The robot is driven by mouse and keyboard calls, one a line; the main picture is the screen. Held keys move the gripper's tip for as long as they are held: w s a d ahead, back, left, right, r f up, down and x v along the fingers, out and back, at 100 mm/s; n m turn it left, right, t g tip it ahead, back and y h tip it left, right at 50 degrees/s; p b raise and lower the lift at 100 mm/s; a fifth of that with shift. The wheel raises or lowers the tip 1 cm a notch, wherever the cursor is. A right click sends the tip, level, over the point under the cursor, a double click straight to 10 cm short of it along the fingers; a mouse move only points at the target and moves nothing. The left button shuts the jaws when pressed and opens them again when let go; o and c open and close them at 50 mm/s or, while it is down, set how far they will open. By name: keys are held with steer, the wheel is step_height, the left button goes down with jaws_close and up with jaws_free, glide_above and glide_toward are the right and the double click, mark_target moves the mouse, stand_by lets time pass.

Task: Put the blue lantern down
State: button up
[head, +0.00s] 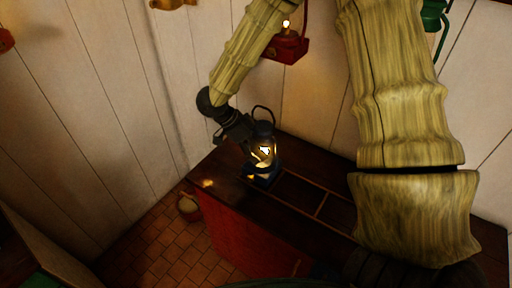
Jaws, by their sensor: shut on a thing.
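The blue lantern (262,151) is lit and upright, with a glowing glass, a dark top with a wire handle and a blue base. Its base is at the top of the dark wooden counter (232,182), near the counter's left part. I cannot tell whether it touches the surface. My gripper (245,138) comes in from the upper left and is shut on the lantern's left side. The fingertips are partly hidden against the lantern's dark body.
The counter has raised wooden dividers (321,205) right of the lantern. A red lantern (287,45) and a green lantern (433,15) are by the wall behind.

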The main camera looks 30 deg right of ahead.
steer(key=shift+f, duration=0.65)
steer(key=o, duration=2)
steer(key=shift+f, duration=0.1)
steer(key=b+v, duration=0.2)
steer(key=v, duration=1)
steer(key=shift+s, duration=0.15)
